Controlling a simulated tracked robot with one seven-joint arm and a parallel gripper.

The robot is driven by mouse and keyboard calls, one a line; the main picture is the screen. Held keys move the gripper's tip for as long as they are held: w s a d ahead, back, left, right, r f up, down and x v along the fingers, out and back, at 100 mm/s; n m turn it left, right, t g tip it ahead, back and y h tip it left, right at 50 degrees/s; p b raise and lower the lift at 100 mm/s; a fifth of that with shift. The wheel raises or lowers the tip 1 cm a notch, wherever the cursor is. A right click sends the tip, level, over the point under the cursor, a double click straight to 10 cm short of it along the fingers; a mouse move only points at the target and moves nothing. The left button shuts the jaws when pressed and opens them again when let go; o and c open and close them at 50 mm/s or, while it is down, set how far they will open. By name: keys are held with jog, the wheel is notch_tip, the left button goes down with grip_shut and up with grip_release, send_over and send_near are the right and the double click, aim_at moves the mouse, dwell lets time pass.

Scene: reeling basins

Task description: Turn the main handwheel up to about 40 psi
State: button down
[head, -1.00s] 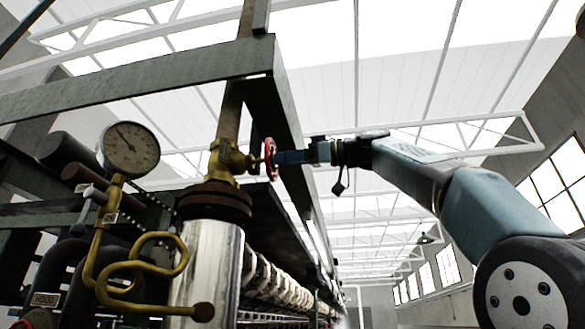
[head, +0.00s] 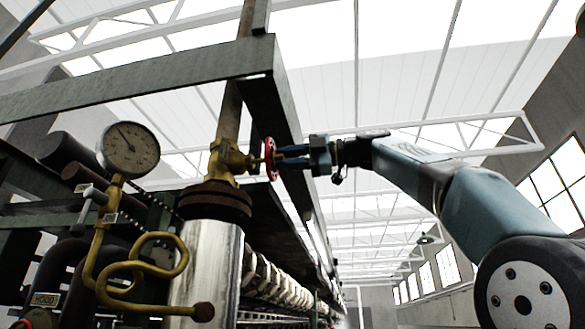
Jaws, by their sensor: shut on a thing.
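The main handwheel (head: 270,158) is a red wheel seen nearly edge-on, on the right side of a brass valve (head: 229,160) on top of the steam pipe. My gripper (head: 282,155) reaches in from the right and is shut on the handwheel; its fingers cover part of the rim. The round pressure gauge (head: 130,149) stands left of the valve on a brass coiled tube. Its dark needle points to the upper left; the numbers are too small to read.
A dark steel beam frame (head: 137,80) runs above and behind the valve. A shiny metal-clad pipe (head: 205,262) stands below it. Dark pipes with a HOOD label (head: 45,299) are at the lower left. Open room lies to the right under the roof.

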jog(key=n, duration=0.6)
jog(key=shift+f, duration=0.15)
jog(key=c, duration=1)
grip_release()
grip_shut()
jog(key=shift+m, duration=1.6)
grip_release()
